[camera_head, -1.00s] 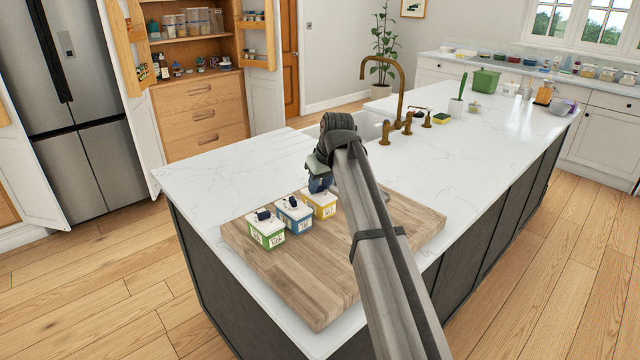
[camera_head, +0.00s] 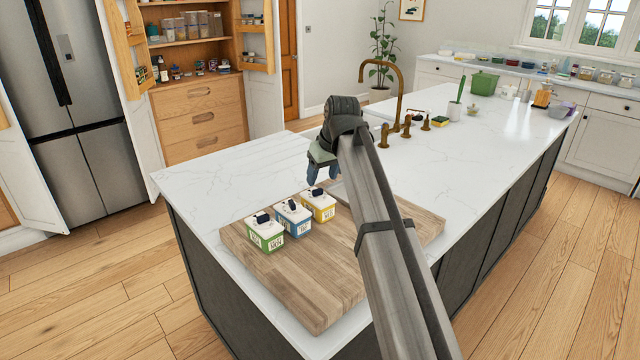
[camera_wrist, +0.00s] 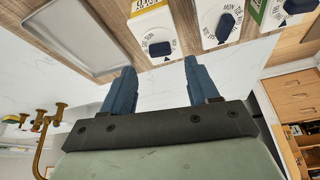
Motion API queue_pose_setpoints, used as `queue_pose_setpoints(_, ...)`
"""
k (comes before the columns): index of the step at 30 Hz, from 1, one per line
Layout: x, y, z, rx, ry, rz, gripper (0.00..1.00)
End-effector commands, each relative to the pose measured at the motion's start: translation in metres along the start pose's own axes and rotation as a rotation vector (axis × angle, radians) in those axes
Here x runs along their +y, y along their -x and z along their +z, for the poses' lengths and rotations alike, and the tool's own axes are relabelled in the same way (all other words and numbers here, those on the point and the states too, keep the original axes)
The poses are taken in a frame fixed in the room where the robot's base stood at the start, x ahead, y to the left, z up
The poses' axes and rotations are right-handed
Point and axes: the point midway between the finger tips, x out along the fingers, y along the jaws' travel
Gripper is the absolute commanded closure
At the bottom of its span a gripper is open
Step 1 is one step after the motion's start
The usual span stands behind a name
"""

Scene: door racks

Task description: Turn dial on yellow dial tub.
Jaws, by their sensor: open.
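The yellow dial tub (camera_head: 320,212) stands upright on a wooden board, at the right end of a row of three tubs. Its white lid carries a dark blue dial (camera_wrist: 160,48) with day labels around it, seen in the wrist view. My gripper (camera_head: 317,180) is open and empty, just above and behind the yellow tub. In the wrist view its two blue fingers (camera_wrist: 160,70) are apart, with the tub beyond their tips. No contact with the dial shows.
The blue tub (camera_head: 294,222) and the green tub (camera_head: 266,238) stand beside the yellow one. A shallow grey tray (camera_wrist: 75,38) lies on its other side. The wooden board (camera_head: 310,295) has free room in front. A brass tap (camera_head: 401,85) rises behind.

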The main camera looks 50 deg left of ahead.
Motion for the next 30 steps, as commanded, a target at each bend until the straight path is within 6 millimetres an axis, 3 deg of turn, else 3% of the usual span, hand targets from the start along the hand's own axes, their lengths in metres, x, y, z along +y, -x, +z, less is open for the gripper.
queue_pose_setpoints(6, 0.000, 0.043, -0.001, 0.002, 0.000, 0.001, 0.40)
queue_pose_setpoints(13, 0.000, 0.073, -0.001, 0.001, 0.000, 0.000, 0.40)
queue_pose_setpoints(19, 0.000, 0.084, 0.000, 0.000, 0.000, 0.000, 0.40)
queue_pose_setpoints(30, 0.000, 0.085, 0.000, 0.000, 0.000, 0.000, 0.40)
